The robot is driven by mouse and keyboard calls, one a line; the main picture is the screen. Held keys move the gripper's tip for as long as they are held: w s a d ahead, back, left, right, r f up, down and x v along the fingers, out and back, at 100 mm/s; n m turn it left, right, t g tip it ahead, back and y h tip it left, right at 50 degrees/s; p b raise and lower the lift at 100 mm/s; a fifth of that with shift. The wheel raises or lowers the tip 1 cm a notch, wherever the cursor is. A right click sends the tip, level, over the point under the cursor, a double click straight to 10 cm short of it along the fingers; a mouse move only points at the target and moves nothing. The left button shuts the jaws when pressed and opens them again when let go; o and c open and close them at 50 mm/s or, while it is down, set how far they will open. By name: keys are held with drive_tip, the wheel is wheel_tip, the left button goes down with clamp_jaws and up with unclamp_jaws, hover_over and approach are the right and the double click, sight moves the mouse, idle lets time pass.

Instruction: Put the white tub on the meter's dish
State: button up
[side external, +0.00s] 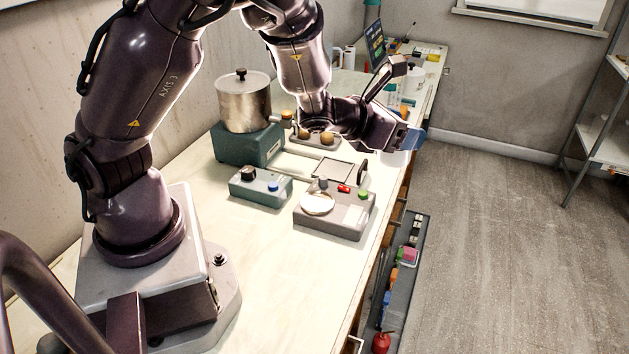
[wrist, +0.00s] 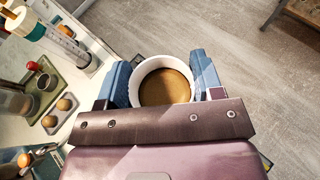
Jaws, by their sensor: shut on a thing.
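The white tub (wrist: 166,87), round and open-topped with brown contents, sits between the two blue fingers of my gripper (wrist: 163,82) in the wrist view. The fingers are shut on its sides. In the side view my gripper (side external: 408,142) is beyond the grey meter box, at the right edge of the bench; the tub is mostly hidden there by the wrist. The meter (side external: 342,222) is a grey box with a round pale dish (side external: 317,203) on its top left, and red and green parts on top. The dish looks empty. The tub is well apart from it.
A metal pot (side external: 244,101) stands on a teal base (side external: 240,148) left of my wrist. A tray with brown round things (side external: 318,139) lies behind. The front bench is clear.

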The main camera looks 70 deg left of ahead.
drive_tip(key=s+a+f+n+g+y, duration=0.1)
drive_tip(key=s+a+f+n+y, duration=0.2)
drive_tip(key=a, duration=0.8)
drive_tip(key=s+a+f+n+g+y, duration=0.1)
drive_tip(key=s+a+f+n+y, duration=0.15)
drive_tip(key=a, duration=0.85)
drive_tip(key=shift+m+t, duration=0.25)
drive_tip(key=shift+t, duration=0.05)
drive_tip(key=f+x, duration=0.1)
drive_tip(key=x, duration=0.4)
drive_tip(key=s+f+x, duration=0.1)
drive_tip(key=x, duration=0.4)
drive_tip(key=f+x, duration=0.1)
drive_tip(key=x, duration=0.4)
drive_tip(key=shift+w+f, duration=0.15)
drive_tip(key=shift+f, duration=0.15)
drive_tip(key=shift+w+a+f, duration=0.15)
drive_tip(key=shift+f, duration=1.5)
drive_tip(key=shift+f, duration=0.1)
drive_tip(key=o, duration=1.1)
drive_tip(key=shift+f, duration=0.1)
